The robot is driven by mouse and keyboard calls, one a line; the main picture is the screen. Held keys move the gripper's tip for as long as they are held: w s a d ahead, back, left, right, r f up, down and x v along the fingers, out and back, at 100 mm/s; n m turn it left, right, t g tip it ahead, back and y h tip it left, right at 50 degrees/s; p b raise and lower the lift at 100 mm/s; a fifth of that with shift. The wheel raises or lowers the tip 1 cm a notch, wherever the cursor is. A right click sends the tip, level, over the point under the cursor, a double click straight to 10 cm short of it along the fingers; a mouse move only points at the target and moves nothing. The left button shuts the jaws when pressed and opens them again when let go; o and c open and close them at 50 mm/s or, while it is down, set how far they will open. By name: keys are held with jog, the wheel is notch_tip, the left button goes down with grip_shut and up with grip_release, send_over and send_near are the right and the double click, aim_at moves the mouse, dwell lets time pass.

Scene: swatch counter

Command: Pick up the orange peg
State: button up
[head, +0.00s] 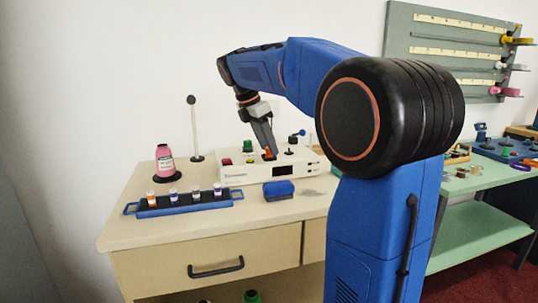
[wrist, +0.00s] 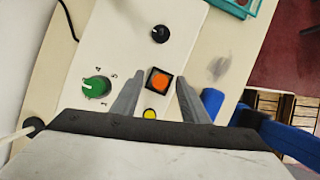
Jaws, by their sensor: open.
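An orange square-topped piece (wrist: 159,80), which looks like the orange peg, sits in a black surround on the white control box (wrist: 125,50). In the head view a bit of the orange piece (head: 268,152) shows at my fingertips. My gripper (wrist: 160,74) is open, with one finger on the left and one on the right of the orange piece in the wrist view. I see no clear contact. In the head view my gripper (head: 266,148) points down over the control box (head: 240,176). How deep the orange piece sits is hidden.
Near it are a green knob (wrist: 96,88), a yellow button (wrist: 150,114) and a black knob (wrist: 160,34). On the counter stand a blue tray (head: 152,211) with several small vials, a pink bottle (head: 165,165), a blue block (head: 278,190) and a thin stand (head: 194,130).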

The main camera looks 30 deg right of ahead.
aim_at(267, 148)
grip_shut()
notch_tip(267, 148, up, 10)
dwell(0.8)
